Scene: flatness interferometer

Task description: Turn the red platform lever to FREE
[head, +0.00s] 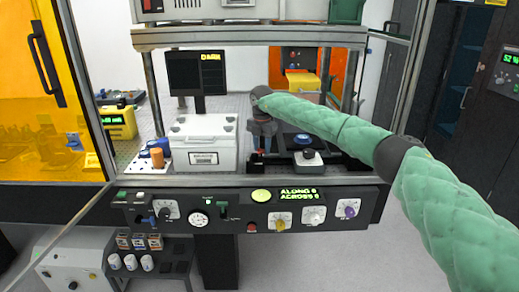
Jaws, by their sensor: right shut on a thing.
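My right arm, in a green padded sleeve, reaches in from the right through the frame opening. My right gripper (262,148) points down at the left edge of the dark platform (328,151). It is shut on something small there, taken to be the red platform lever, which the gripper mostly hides. The lever's position and any FREE marking cannot be read. A blue-topped round piece (303,140) and a white block with a dark knob (308,158) sit on or beside the platform. My left gripper is not in view.
A white box (204,148) stands just left of the gripper, below a monitor (197,73) reading DARK. A control panel (235,212) with dials and a green display runs along the front. Metal posts flank the opening. Orange and blue-topped cylinders (157,158) stand at the left.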

